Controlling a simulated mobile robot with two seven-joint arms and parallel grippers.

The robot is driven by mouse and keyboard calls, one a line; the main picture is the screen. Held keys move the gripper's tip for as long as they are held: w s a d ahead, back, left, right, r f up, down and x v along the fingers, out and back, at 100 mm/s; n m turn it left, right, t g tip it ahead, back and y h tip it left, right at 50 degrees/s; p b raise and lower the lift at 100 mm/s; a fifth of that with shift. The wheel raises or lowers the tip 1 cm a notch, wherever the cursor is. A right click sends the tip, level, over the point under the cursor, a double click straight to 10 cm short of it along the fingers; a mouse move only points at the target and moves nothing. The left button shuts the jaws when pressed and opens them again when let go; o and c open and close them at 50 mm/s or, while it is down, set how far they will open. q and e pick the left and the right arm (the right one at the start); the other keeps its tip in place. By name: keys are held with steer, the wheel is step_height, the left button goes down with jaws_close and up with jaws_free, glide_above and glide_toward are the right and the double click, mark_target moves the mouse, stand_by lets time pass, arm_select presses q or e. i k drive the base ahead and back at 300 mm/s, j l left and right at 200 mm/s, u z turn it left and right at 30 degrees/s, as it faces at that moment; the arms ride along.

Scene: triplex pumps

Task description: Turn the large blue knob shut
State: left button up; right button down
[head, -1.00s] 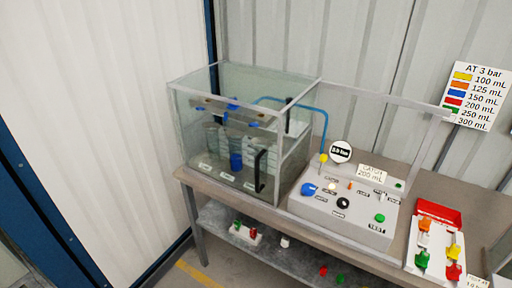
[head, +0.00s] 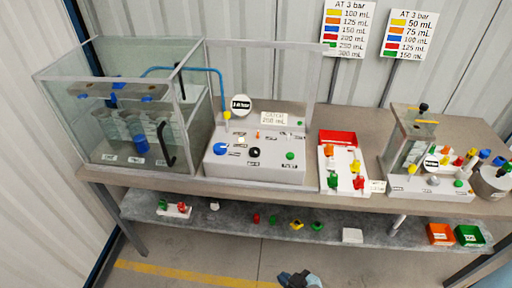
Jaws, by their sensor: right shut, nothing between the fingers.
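A large blue knob (head: 220,149) sits at the left of the sloped grey control box (head: 258,172) on the bench. The box also carries a black knob (head: 254,152), a green button (head: 290,155), a round gauge (head: 240,104) and a card reading 200 mL (head: 274,118). My right gripper (head: 299,279) shows only partly at the bottom edge, in front of and well below the bench, far from the knob. It is shut and empty. My left gripper is out of view.
A clear tank (head: 60,95) with a black handle stands left of the box. A white tray (head: 325,179) with coloured parts and a second, smaller apparatus (head: 425,185) stand to the right. A lower shelf (head: 350,223) holds small parts. The floor in front is clear.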

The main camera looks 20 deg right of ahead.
mark_target(220, 148)
steer(key=i+z, duration=0.25)
steer(key=z, duration=0.25)
steer(key=i+z, duration=0.3)
steer(key=z, duration=0.2)
